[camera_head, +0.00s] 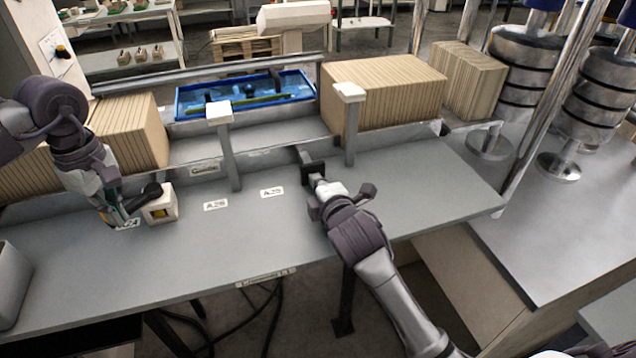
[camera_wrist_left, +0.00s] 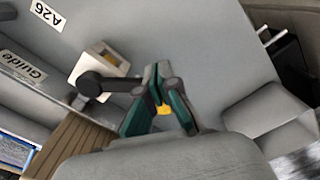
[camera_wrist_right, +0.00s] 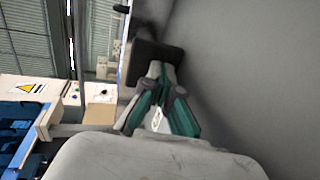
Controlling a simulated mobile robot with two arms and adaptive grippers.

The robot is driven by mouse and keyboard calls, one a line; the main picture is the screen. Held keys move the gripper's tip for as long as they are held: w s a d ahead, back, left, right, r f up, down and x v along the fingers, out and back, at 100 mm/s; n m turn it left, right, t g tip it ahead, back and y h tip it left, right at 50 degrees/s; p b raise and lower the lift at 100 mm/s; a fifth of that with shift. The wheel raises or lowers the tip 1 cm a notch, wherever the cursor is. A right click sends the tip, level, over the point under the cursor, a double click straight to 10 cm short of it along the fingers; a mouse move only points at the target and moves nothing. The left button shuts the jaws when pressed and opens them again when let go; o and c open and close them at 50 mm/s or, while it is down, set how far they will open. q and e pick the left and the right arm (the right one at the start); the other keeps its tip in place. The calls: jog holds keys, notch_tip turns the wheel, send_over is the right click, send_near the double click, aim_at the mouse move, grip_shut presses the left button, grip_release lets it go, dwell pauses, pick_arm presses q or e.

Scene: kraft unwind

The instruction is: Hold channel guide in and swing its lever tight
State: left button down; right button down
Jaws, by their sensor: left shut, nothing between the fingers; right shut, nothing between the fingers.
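The channel guide shows as a dark square plate (camera_head: 313,173) on a short bar at the front of the channel; it is also in the right wrist view (camera_wrist_right: 150,53). My right gripper (camera_head: 317,183) is shut and empty, its fingertips at the plate's face, seemingly touching it. The dark lever (camera_head: 146,194) with a rounded end sits at a pale block with a yellow patch (camera_head: 161,204); the lever also shows in the left wrist view (camera_wrist_left: 108,85). My left gripper (camera_head: 122,222) is shut and empty beside the lever, low over the bench. Contact with the lever cannot be told.
The grey bench (camera_head: 235,240) is mostly clear in front, with labels A26 and A25. Two pale-topped posts (camera_head: 228,150) (camera_head: 350,130) stand along the channel. Cardboard stacks (camera_head: 385,90) (camera_head: 130,130) and a blue tray (camera_head: 178,108) lie behind. A grey bin (camera_head: 12,285) stands at left.

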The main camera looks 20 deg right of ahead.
pick_arm(q)
jog(key=shift+w+a, duration=0.5)
jog(key=shift+a, duration=0.2)
jog(key=shift+w, duration=0.15)
jog(key=shift+w+a, duration=0.5)
jog(key=shift+a, duration=0.05)
jog(key=shift+w, duration=0.1)
